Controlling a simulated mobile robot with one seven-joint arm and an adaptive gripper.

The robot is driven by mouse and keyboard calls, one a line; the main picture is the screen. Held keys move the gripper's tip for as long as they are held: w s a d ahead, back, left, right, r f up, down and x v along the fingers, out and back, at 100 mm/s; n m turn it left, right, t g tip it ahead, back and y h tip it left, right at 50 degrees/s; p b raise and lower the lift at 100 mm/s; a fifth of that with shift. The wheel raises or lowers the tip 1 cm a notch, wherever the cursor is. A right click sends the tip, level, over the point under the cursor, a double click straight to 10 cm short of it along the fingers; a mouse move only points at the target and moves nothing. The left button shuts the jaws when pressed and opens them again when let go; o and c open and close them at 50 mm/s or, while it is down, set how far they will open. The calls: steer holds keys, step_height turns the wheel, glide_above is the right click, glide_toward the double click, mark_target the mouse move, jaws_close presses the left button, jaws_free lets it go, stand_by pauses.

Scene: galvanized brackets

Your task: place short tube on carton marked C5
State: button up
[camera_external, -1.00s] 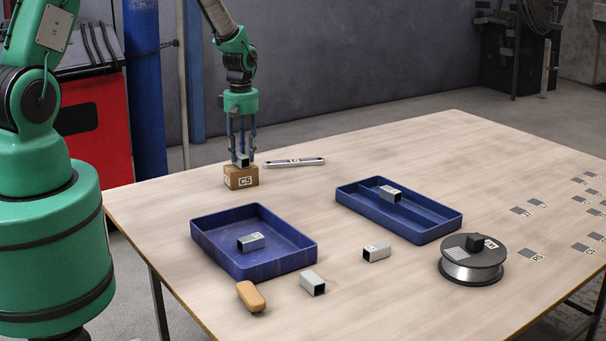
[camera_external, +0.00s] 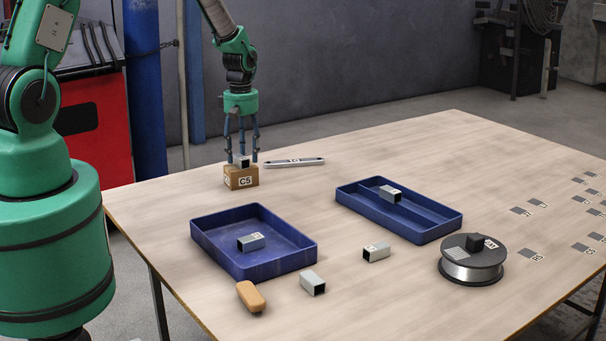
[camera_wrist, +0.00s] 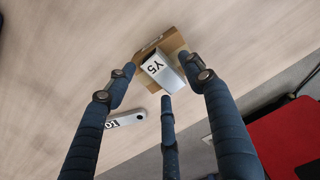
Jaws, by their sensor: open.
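The carton marked C5 (camera_external: 241,179) is a small brown box near the back left edge of the table. A short grey square tube (camera_external: 243,161) rests on top of the carton. In the wrist view the tube (camera_wrist: 164,71) shows a Y5 label and lies on the carton (camera_wrist: 173,42). My gripper (camera_external: 243,157) is just above the carton, its fingers spread around the tube. In the wrist view my gripper (camera_wrist: 160,82) is open, with gaps between the fingers and the tube.
A flat labelled bar (camera_external: 294,162) lies right of the carton. Two blue trays, left (camera_external: 306,257) and right (camera_external: 424,234), each hold a tube. Two loose tubes (camera_external: 313,283) (camera_external: 376,253), a tan block (camera_external: 250,297) and a spool (camera_external: 472,263) stand nearer the front.

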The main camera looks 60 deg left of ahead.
step_height(320, 180, up, 12)
steer(key=p, duration=0.1)
steer(key=shift+p, duration=0.35)
stand_by(0.7)
steer(key=shift+r, duration=0.1)
step_height(320, 180, up, 17)
steer(key=m+t, duration=0.1)
steer(key=m, duration=0.3)
glide_above(243, 156)
steer(key=s+d, duration=0.3)
steer(key=d, duration=0.6)
steer(key=s+d+r+m+t, duration=0.1)
steer(key=s+d+r+m, duration=0.1)
steer(key=s+d+r, duration=0.3)
steer(key=s+d+r+m+t, duration=0.1)
steer(key=s+d+r+m, duration=0.15)
steer(key=r, duration=0.45)
steer(key=s+d+r+m+t, duration=0.1)
steer(key=s+d+r+m, duration=0.1)
steer(key=s, duration=0.6)
steer(key=s+d+r+m, duration=0.3)
steer(key=s+d, duration=0.3)
steer(key=s, duration=0.3)
steer(key=s+d+r+m+t, duration=0.1)
steer(key=s+d+r+m, duration=0.2)
steer(key=s, duration=0.6)
steer(key=shift+d+r+m+t, duration=0.3)
steer(key=shift+d+m, duration=0.45)
steer(key=shift+d, duration=0.2)
